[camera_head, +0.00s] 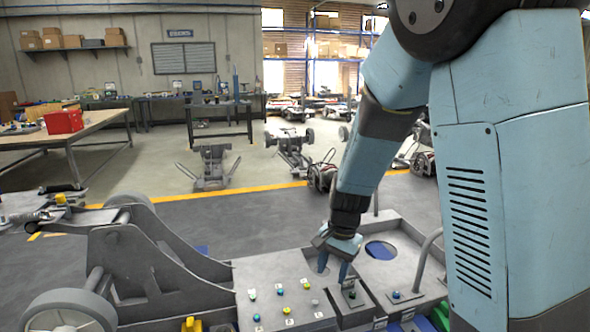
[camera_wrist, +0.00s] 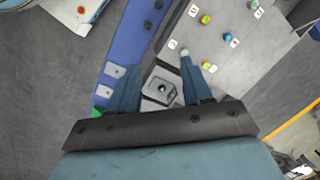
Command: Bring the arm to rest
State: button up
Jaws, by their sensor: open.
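My gripper (camera_head: 340,262) hangs at the end of my arm, low over the grey chassis deck (camera_head: 265,270) in the head view. In the wrist view my gripper (camera_wrist: 155,85) is open, its two blue fingers apart on either side of a small grey block (camera_wrist: 159,88) with a dark round spot on top. The block sits in a slot in the deck, and no contact with the fingers can be made out. The arm reaches down and forward from the right side of the head view.
Several small coloured knobs with labels stand on the deck left of the gripper, including a blue one (camera_head: 252,293). A curved grey bar (camera_head: 427,262) rises to the right. A grey chassis arm and wheel (camera_head: 68,312) stand at left. A table with a red box (camera_head: 64,121) is farther back.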

jog(key=s+d+r+n+t, duration=0.2)
jog(key=s+d+r, duration=0.2)
jog(key=r, duration=0.3)
jog(key=s+d+r+n+t+h, duration=0.1)
jog(key=s+d+r+n, duration=0.1)
jog(key=s+d+r, duration=0.3)
jog(key=s+d+r+n+t, duration=0.2)
jog(key=s+d+r, duration=0.3)
jog(key=s+r, duration=0.3)
notch_tip(320, 180, up, 2)
jog(key=shift+r+n+t, duration=0.15)
jog(key=shift+n+t, duration=0.15)
